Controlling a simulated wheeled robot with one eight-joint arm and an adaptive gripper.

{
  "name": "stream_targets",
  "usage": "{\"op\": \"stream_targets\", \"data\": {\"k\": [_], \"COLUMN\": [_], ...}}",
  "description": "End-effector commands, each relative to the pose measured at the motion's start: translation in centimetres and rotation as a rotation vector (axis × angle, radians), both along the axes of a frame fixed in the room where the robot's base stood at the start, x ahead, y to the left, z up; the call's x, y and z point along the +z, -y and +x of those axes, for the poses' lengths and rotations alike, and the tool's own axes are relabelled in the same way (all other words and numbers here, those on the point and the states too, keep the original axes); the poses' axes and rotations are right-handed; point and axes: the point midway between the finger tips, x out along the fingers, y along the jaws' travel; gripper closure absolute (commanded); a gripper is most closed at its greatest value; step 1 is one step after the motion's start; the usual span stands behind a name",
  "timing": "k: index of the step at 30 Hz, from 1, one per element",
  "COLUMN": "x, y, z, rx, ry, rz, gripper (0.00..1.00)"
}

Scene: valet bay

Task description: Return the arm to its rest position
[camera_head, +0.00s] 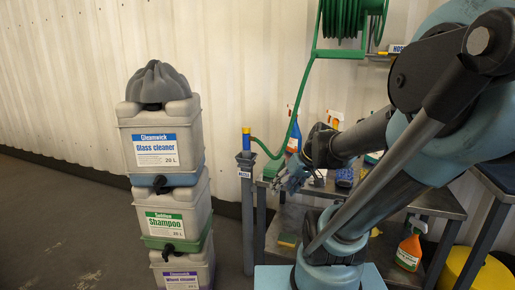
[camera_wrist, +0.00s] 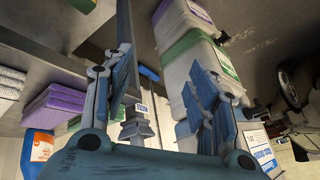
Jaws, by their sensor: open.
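My gripper (camera_head: 290,178) is at the end of my arm in the head view, in front of the work table and right of the stacked containers. In the wrist view my gripper (camera_wrist: 166,80) has its two fingers spread apart, with nothing held between them. My arm folds across the right side of the head view, and its upper links hide part of the table. The wrist picture is tilted, with the stack of containers showing behind the right finger.
Stacked containers, topped by the glass cleaner container (camera_head: 155,140), stand left of a grey post (camera_head: 247,215) with a green hose. The table (camera_head: 440,205) holds spray bottles and sponges. An orange bottle (camera_head: 410,247) stands lower. A hose reel (camera_head: 345,18) hangs above. Floor at left is clear.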

Motion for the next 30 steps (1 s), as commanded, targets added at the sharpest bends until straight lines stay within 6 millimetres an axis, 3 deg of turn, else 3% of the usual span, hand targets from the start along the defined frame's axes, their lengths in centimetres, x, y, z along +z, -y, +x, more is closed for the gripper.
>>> {"op": "stream_targets", "data": {"k": [6,13,19,30], "x": [-2.1,-3.4,-3.7,-3.7], "y": [4.0,7.8,9.3,9.4], "z": [-4.8,-8.3,-9.5,-9.5], "rx": [-0.154,-0.310,-0.370,-0.374], "ry": [-0.116,-0.183,-0.199,-0.201], "rz": [-0.153,-0.289,-0.338,-0.340], "gripper": [0.47,0.47,0.47,0.47]}}
